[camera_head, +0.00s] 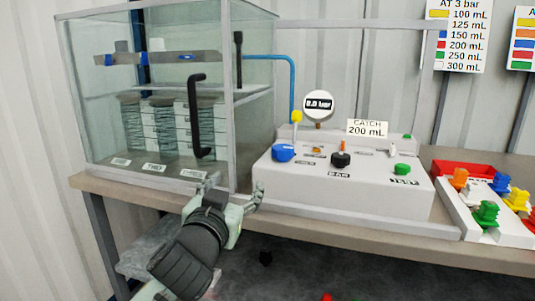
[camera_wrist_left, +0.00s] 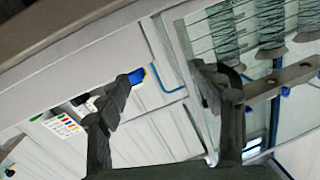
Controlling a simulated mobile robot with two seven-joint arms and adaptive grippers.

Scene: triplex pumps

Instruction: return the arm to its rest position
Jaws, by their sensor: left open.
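My left gripper (camera_head: 234,189) is open and empty in the head view, in front of the bench's front edge. It is below the glass cabinet's black handle (camera_head: 196,118) and left of the grey control box (camera_head: 340,190). In the left wrist view its two dark fingers (camera_wrist_left: 165,98) are spread apart with nothing between them. The wrist view is tilted, with the cabinet at its upper right and a blue knob (camera_wrist_left: 137,76) beyond the fingers. My right gripper is not in view.
The glass cabinet (camera_head: 150,80) has a closed front. The box carries a "0.0 bar" gauge (camera_head: 319,104) and a "CATCH 200 mL" sign (camera_head: 367,128). A white tray (camera_head: 462,215) of coloured nozzles and a red bin (camera_head: 462,168) stand at right. The bench (camera_head: 330,236) lies close to my arm.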

